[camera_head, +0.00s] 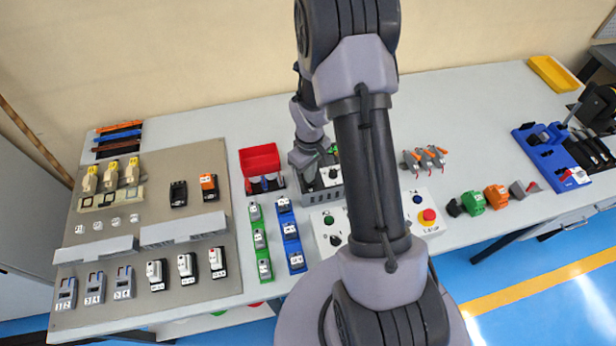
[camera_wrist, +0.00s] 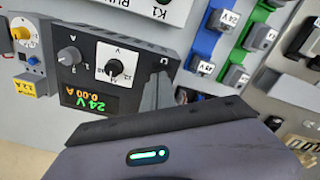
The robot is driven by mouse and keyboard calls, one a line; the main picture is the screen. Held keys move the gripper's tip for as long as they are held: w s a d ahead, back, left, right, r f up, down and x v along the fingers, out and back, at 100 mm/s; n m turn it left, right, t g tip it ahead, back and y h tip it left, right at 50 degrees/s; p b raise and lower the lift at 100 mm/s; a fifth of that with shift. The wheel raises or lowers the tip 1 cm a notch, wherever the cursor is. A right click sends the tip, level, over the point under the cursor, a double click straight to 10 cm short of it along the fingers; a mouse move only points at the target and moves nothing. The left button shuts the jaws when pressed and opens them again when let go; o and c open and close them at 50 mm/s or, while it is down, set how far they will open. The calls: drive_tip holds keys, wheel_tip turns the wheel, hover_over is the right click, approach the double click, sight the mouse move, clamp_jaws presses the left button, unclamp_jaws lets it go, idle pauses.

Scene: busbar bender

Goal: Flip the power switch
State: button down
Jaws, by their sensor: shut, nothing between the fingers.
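The power supply (camera_wrist: 110,75) is a dark box in the wrist view, with a grey knob (camera_wrist: 69,58), a black and white dial (camera_wrist: 119,66) and a lit display (camera_wrist: 90,101) reading 24 V and 0.00 A. It also shows in the head view (camera_head: 333,178), partly covered by my arm. I cannot make out a separate power switch on it; that side may be hidden behind my gripper. My gripper (camera_head: 310,172) is shut and empty, close over the left part of the supply. Whether it touches the supply is not clear.
A control box (camera_head: 428,214) with a red button stands right of my arm. A red bin (camera_head: 260,160) and green (camera_head: 260,241) and blue (camera_head: 290,234) terminal strips lie to the left. A panel of breakers (camera_head: 148,208) fills the left side.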

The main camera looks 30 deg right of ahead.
drive_tip(key=shift+f+b, duration=0.65)
drive_tip(key=shift+f, duration=0.15)
wheel_tip(320, 180, up, 7)
drive_tip(key=p, duration=0.5)
idle(0.5)
